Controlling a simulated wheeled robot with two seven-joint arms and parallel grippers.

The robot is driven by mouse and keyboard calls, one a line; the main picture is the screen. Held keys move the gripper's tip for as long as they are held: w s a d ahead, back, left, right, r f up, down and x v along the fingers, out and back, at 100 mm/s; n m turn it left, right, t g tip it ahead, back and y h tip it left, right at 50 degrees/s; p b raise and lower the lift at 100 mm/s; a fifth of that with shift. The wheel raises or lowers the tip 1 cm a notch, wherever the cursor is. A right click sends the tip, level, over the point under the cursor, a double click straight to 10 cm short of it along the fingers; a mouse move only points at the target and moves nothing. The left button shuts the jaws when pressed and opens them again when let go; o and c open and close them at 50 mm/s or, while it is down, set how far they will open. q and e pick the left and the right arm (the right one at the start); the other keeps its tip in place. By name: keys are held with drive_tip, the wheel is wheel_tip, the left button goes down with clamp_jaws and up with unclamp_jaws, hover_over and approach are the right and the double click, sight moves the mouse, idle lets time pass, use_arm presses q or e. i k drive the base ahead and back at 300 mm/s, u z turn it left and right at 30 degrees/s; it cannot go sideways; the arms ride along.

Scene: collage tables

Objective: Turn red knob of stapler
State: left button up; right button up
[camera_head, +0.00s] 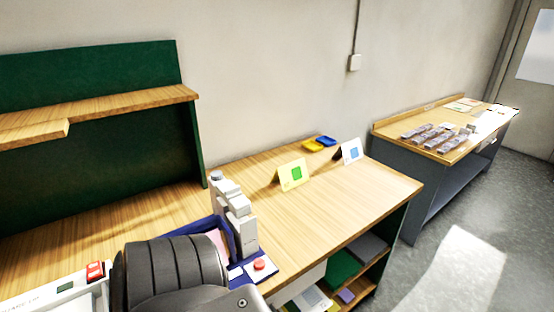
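A grey upright machine (238,222) on a dark blue base stands on the near wooden table, at the lower middle of the head view. It may be the stapler; I cannot tell for sure. A black ribbed shape, probably part of my arm, covers part of the base on the left. The knob is uncovered. Neither of my grippers shows in the view.
A white device (50,296) with a red switch (95,270) is at lower left. A yellow card (284,182), a white card (348,154) and blue and yellow trays (319,143) stand further back. A second table (392,128) holds several grey blocks. The table right of the machine is clear.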

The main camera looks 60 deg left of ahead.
sight(259, 263)
drive_tip(key=u, duration=0.05)
drive_tip(key=i, duration=2.95)
drive_tip(key=u, duration=3.7)
drive_tip(key=i, duration=0.45)
